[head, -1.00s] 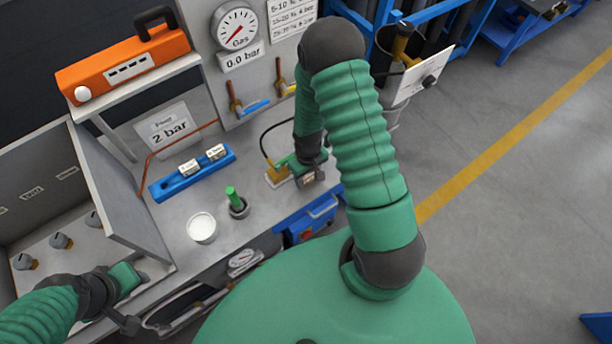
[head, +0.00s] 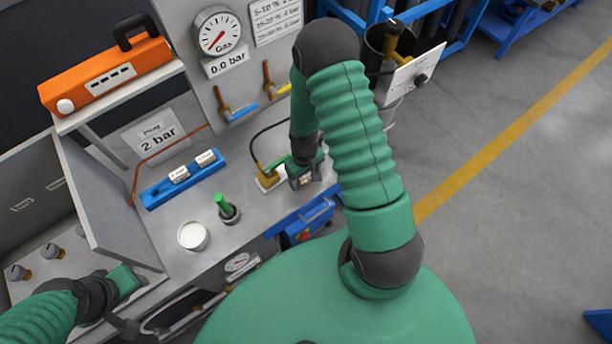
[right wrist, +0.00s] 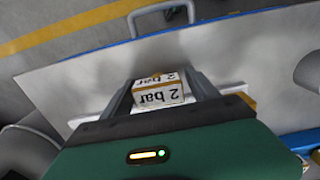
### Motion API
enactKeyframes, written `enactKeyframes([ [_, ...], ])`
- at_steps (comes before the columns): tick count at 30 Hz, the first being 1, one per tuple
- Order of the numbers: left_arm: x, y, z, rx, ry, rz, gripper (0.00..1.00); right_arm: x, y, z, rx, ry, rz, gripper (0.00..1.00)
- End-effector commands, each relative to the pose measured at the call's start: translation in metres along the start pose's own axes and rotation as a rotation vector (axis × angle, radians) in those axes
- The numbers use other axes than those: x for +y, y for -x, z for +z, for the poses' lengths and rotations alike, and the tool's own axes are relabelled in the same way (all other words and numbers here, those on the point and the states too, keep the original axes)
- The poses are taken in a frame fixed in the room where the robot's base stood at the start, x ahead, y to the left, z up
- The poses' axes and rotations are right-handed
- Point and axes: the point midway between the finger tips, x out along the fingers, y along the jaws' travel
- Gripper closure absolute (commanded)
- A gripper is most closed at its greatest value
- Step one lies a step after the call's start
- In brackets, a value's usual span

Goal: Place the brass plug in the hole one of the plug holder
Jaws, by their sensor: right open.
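A small block with brass-coloured edges and white "2 bar" labels, which looks like the brass plug (right wrist: 158,91), sits between the fingers of my right gripper in the right wrist view. My right gripper (head: 303,178) is open around it, low over the bench; the arm and gripper hide the plug in the head view. The blue plug holder (head: 153,200) lies to the left on the bench. Two white-labelled pieces sit in its middle and right part, and its left end looks free. My left gripper (head: 125,280) is at the lower left; its fingers are unclear.
A brass fitting (head: 267,178) with a green lever and black hose stands on a white base beside my right gripper. A white cup (head: 193,236) and a green-topped piece (head: 223,206) stand nearer the front edge. The bench between holder and fitting is clear.

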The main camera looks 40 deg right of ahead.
Motion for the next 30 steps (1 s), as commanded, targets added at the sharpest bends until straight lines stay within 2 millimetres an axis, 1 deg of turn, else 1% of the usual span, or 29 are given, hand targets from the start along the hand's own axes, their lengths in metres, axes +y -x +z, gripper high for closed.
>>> enactKeyframes([
  [1,0.000,-0.002,0.000,0.000,0.000,0.000,0.64,0.000,-0.004,0.005,-0.013,-0.001,-0.001,0.26],
  [22,0.000,-0.001,0.000,0.000,0.001,0.000,0.64,0.000,-0.004,0.006,-0.015,-0.002,-0.002,0.26],
  [25,0.000,0.006,-0.001,0.000,0.001,0.000,0.64,0.000,0.005,0.006,-0.015,-0.002,-0.002,0.26],
  [27,0.000,0.002,-0.001,0.000,0.001,0.000,0.64,0.001,0.013,0.003,-0.008,-0.003,0.000,0.26],
  [29,0.000,0.000,0.000,0.000,0.001,0.000,0.64,0.001,0.027,0.003,-0.005,-0.003,0.001,0.26],
  [30,0.000,-0.001,0.000,0.000,0.001,0.000,0.64,0.002,0.038,0.002,-0.002,-0.003,0.001,0.26],
])
